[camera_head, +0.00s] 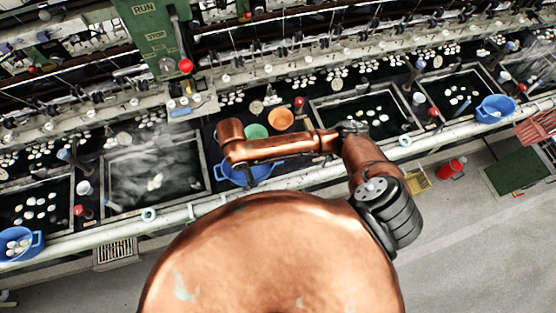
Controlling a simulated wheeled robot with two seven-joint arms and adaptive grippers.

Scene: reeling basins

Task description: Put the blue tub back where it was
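A blue tub (262,172) sits by the front rail at the middle of the bench, partly covered by my copper arm. Two more blue tubs are in view: one (493,109) at the right on the rail side, and one (36,243) at the far left with pale cocoons in it. I cannot tell from the picture alone which one the task means. My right arm comes from the right and bends left across the bench, ending above the middle tub. Its gripper fingers are hidden. My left gripper is not in view.
Green (256,131) and orange (281,120) bowls lie just behind the middle tub. A steaming basin (150,178) is to its left and a dark basin (368,112) to its right. A pale rail (185,214) runs along the front. A red container (452,168) stands on the floor.

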